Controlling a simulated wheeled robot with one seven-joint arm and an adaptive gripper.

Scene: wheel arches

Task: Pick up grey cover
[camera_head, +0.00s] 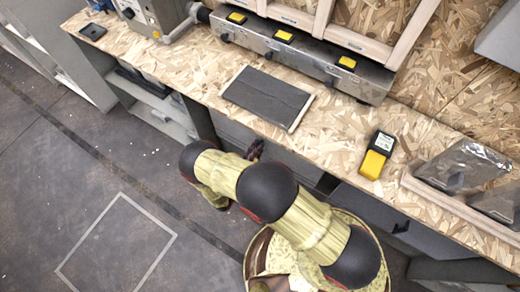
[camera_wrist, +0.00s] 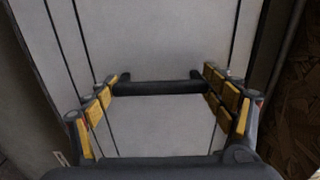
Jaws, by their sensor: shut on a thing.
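A flat dark grey rectangular panel with light edges, which looks like the grey cover (camera_head: 268,96), lies on the wooden workbench (camera_head: 215,65) in the head view. My gripper (camera_wrist: 160,80) is away from it, low at the front of the bench. In the wrist view its yellow-padded fingers stand wide apart at the two ends of a black bar (camera_wrist: 158,88), shut on it. The bar looks like a handle in front of a light grey panel (camera_wrist: 150,40) with dark seams. In the head view my arm hides most of the gripper.
A black and yellow device (camera_head: 376,155) lies on the bench to the right, with clear wrapped packs (camera_head: 462,165) beyond it. A metal rail with yellow parts (camera_head: 283,37) runs behind the cover. Drawers (camera_head: 160,108) are under the bench. The floor at left is clear.

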